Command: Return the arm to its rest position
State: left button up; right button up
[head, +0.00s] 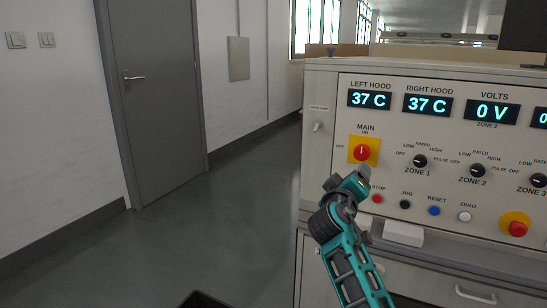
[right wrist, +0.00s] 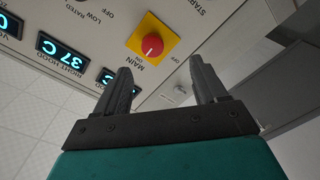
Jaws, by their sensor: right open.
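The panel (head: 470,135) fills the right of the head view. Its MAIN switch (head: 362,151) is a red knob on a yellow plate, with its white mark pointing up at ON. It also shows in the right wrist view (right wrist: 152,46). My right gripper (head: 362,174) is just below the MAIN switch in the head view. In the right wrist view (right wrist: 160,72) its two fingers are apart, with nothing between them, and the knob lies beyond the tips. My right forearm reaches up from the bottom of the head view. My left gripper is out of view.
Buttons, including a blue RESET button (head: 434,210), and a red emergency knob (head: 517,228) are right of my wrist. A small ledge (head: 403,233) juts out beside it. Open grey floor (head: 225,210) and a door (head: 155,95) are to the left.

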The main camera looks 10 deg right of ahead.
jog(key=s+a+f+g+y, duration=0.1)
jog(key=s+a+f+y, duration=0.3)
jog(key=s+f, duration=0.75)
jog(key=s+a+f+g+y, duration=0.25)
jog(key=s+f+y, duration=0.25)
jog(key=s+f, duration=0.7)
jog(key=s+a+f+y, duration=0.3)
jog(key=s+f, duration=0.2)
jog(key=s, duration=0.4)
pick_arm(q)
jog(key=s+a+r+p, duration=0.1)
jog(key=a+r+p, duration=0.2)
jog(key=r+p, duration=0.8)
jog(key=p, duration=0.5)
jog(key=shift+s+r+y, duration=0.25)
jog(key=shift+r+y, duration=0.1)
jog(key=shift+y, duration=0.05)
pick_arm(e)
notch_tip(320, 180, up, 12)
jog(key=s+d+m, duration=0.1)
jog(key=d, duration=0.1)
jog(key=shift+s+d+f+g+h, duration=0.25)
jog(key=shift+s+g+h, duration=0.05)
jog(key=shift+s+g, duration=0.05)
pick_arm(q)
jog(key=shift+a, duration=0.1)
pick_arm(e)
jog(key=shift+c, duration=0.3)
